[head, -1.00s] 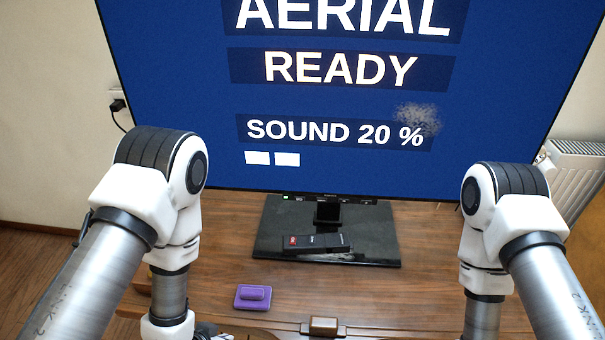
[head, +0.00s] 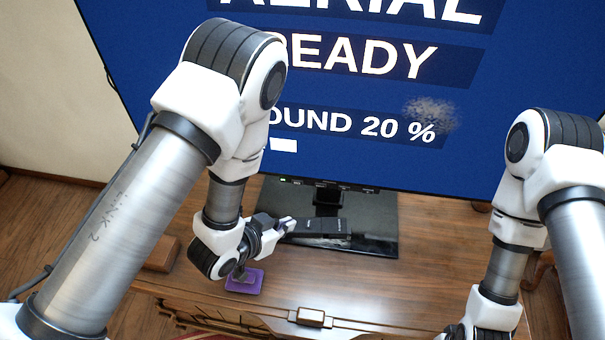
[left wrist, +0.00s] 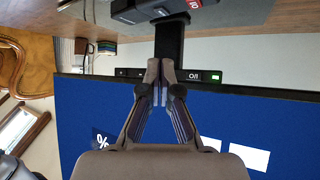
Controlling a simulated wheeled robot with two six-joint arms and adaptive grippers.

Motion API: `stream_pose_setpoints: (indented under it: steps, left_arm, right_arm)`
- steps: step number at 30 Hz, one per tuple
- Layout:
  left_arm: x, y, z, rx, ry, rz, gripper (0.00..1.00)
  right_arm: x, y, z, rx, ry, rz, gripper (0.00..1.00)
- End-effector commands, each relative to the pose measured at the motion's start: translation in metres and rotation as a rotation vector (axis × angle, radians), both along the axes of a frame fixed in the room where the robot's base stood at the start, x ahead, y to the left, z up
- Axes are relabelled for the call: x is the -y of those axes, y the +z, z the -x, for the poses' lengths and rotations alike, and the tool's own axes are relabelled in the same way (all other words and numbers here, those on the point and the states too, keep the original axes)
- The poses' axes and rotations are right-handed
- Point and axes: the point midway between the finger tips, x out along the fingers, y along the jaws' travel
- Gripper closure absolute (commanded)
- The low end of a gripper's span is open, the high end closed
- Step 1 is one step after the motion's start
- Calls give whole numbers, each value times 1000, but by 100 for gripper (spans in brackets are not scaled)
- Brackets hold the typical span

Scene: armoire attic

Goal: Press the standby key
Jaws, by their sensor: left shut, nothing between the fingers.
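A large monitor (head: 400,160) with a blue screen stands at the back of the wooden table. Its lower bezel carries small labelled keys and a green light. In the left wrist view an O/I key (left wrist: 194,76) shows on that bezel, beside the fingertips. A black remote (head: 322,227) lies on the stand's base; its red key (left wrist: 194,3) shows at the top edge of the left wrist view. My left gripper (head: 290,225) is shut and empty, its tips at the remote's left end in the head view. Contact cannot be told. My right gripper's fingers are out of view.
A purple block-like item (head: 245,284) lies below my left gripper. A wooden block (head: 161,254) is left of it, and a small brown block (head: 311,317) is at the table's front. The table (head: 400,285) is clear in the middle right. A grey smudge (head: 432,113) marks the screen.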

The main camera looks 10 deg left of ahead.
Motion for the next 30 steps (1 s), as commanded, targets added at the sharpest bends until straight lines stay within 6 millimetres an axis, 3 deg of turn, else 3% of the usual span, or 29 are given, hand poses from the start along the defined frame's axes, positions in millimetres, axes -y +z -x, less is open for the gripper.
stream_pose_setpoints:
  steps: [10,24,30]
  left_arm:
    - [0,-1,-10,1,1,1,100]
    - [0,0,-75,0,1,0,100]
    - [-1,0,-87,-1,2,0,100]
  right_arm:
    - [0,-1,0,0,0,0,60]
    - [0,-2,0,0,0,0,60]
    - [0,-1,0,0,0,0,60]
